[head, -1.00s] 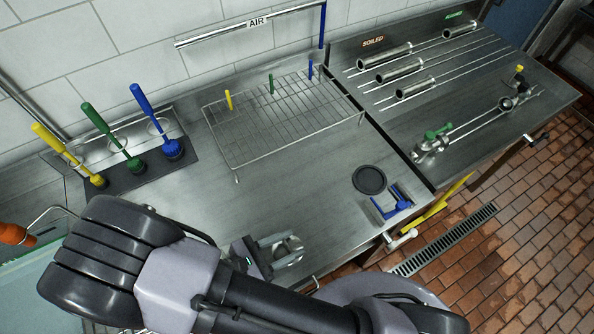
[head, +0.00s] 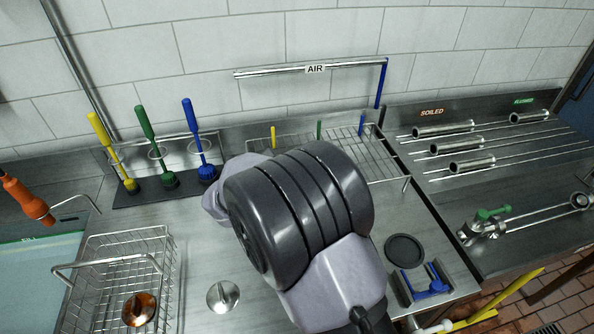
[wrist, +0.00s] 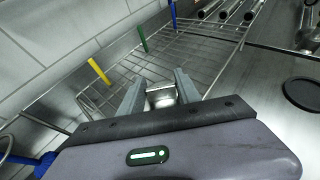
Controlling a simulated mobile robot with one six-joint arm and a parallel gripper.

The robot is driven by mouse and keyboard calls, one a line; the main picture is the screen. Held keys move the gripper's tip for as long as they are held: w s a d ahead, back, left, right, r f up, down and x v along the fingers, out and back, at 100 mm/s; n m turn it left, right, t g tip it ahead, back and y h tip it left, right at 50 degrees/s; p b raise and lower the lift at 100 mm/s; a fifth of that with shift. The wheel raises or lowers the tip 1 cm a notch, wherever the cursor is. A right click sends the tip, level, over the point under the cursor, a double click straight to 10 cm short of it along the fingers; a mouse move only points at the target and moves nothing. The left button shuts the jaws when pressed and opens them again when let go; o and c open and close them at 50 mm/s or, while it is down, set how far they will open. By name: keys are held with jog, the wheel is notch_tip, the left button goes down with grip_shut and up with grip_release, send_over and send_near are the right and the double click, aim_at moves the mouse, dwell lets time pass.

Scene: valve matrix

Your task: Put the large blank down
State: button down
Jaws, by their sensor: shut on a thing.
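My gripper (wrist: 162,97) is shut on a shiny steel piece, which I take to be the large blank (wrist: 162,100). Only a small part of it shows between the fingers in the wrist view. The held piece appears in front of the wire rack (wrist: 195,52); I cannot tell whether it touches the rack. In the head view the gripper and the held piece are hidden behind my arm. The rack (head: 385,166) stands on the steel counter against the wall, with yellow, green and blue pegs along its back.
A steel lidded-looking disc (head: 223,296) lies on the counter beside a wire basket (head: 168,262) holding a copper-coloured one (head: 139,309). Brushes (head: 165,178) stand at the back left. A black disc (head: 404,250) and blue holder (head: 426,284) lie right. Steel tubes (head: 466,165) lie beyond.

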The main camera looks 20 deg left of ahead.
jog(key=w, duration=0.1)
jog(key=w+a, duration=0.1)
jog(key=w, duration=0.1)
jog(key=shift+w+a+f, duration=0.3)
jog(key=shift+a, duration=0.1)
jog(key=shift+w+a+f+b, duration=0.15)
jog(key=shift+w+f+b, duration=0.15)
jog(key=shift+b, duration=0.1)
jog(key=shift+f+b, duration=0.6)
jog(key=shift+f, duration=0.8)
jog(key=shift+s, duration=0.1)
jog(key=shift+f, duration=0.2)
jog(key=c, duration=0.9)
grip_release()
jog(key=shift+o, duration=0.2)
jog(key=shift+r, duration=0.1)
